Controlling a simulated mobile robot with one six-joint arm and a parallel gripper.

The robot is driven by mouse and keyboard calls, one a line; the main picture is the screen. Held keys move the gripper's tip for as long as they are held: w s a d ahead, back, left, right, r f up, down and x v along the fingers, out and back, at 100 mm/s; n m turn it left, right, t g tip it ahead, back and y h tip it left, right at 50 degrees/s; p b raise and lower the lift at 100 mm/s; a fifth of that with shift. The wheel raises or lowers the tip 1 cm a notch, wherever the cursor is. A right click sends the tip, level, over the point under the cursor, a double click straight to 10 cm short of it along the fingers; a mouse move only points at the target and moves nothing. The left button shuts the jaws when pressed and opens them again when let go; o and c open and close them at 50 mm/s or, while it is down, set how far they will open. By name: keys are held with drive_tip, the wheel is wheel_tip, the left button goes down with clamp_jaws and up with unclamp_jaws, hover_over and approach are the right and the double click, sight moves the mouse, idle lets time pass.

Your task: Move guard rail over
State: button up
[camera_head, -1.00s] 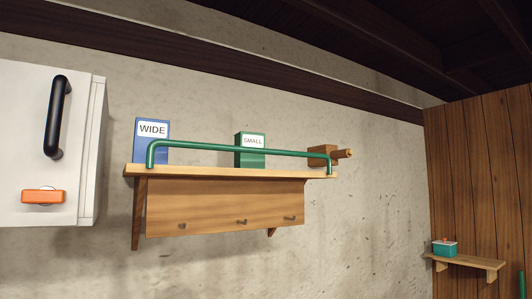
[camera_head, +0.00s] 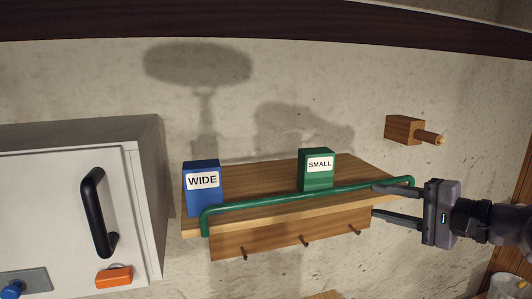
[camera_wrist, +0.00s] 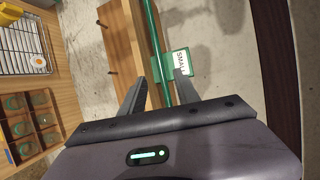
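The green guard rail (camera_head: 300,197) runs along the front edge of the wooden shelf (camera_head: 262,174), with bent ends at the left and right. My gripper (camera_head: 378,200) comes in from the right near the rail's right end. In the wrist view the rail (camera_wrist: 152,30) passes between the open fingers (camera_wrist: 159,76). I cannot tell whether either finger touches it. A blue WIDE box (camera_head: 202,201) and a green SMALL box (camera_head: 316,183) stand on the shelf behind the rail.
A wooden block with a round peg (camera_head: 405,130) sits on the wall, right of and above the shelf. Several pegs (camera_head: 305,241) stick out below the shelf. A white cabinet (camera_head: 55,180) with a black handle is at left. A compartmented wooden rack (camera_wrist: 28,128) shows in the wrist view.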

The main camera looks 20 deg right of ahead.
drive_tip(key=p+x, duration=0.1)
drive_tip(key=x, duration=0.4)
drive_tip(key=p+x, duration=0.1)
drive_tip(key=x, duration=0.5)
drive_tip(key=p+x, duration=0.1)
drive_tip(key=x, duration=0.4)
drive_tip(key=shift+a+f, duration=0.15)
drive_tip(key=shift+a, duration=0.3)
drive_tip(key=shift+w+f+p, duration=0.15)
drive_tip(key=shift+w+p, duration=0.15)
drive_tip(key=shift+w, duration=0.05)
drive_tip(key=shift+a, duration=0.1)
clamp_jaws()
